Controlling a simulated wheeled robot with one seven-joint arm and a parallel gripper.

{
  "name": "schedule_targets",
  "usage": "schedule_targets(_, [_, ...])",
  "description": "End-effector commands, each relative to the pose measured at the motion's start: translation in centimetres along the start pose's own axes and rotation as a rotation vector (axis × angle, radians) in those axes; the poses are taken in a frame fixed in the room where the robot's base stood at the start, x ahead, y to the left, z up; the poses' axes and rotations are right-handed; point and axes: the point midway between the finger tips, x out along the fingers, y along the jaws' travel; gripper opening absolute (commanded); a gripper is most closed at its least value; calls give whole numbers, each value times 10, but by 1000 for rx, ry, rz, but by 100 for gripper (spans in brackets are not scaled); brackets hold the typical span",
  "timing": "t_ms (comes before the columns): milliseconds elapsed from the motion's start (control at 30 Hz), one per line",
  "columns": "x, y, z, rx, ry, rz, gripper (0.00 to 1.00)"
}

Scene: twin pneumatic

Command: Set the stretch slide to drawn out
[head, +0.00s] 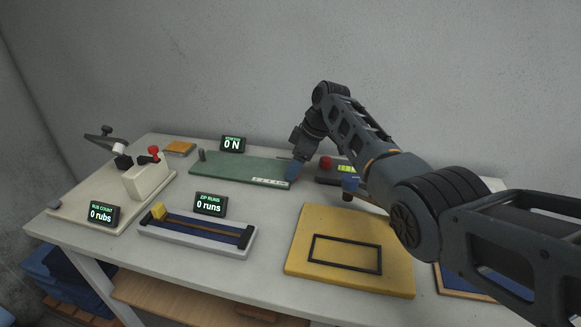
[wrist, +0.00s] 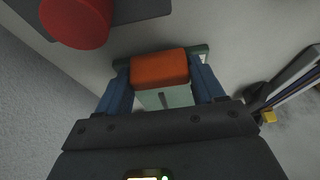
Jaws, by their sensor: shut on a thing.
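The stretch slide is a long green board (head: 238,168) at the back middle of the table, with a grey post at its left end and pale scale marks near its right end. A small display (head: 233,144) behind it reads 0 N. My gripper (head: 293,173) is at the board's right end, pointing down. In the wrist view its blue fingers stand on both sides of an orange block (wrist: 160,68), shut on it. The block sits over a pale part with a dark slot. In the head view my gripper hides the block.
A dark box with a red knob (head: 325,162) stands close right of my gripper. The zip track (head: 190,236), a yellow board (head: 305,255) and the rub-count rig (head: 85,212) lie nearer the front and left.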

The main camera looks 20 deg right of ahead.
Motion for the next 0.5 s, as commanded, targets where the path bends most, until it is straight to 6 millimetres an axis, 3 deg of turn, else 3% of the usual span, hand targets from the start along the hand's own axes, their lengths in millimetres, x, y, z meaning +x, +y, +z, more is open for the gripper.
schedule_targets(367, [0,0,0,1,0,2,13])
schedule_targets(400, [0,0,0,1,0,2,72])
schedule_targets(500, [0,0,0,0,0,1,81])
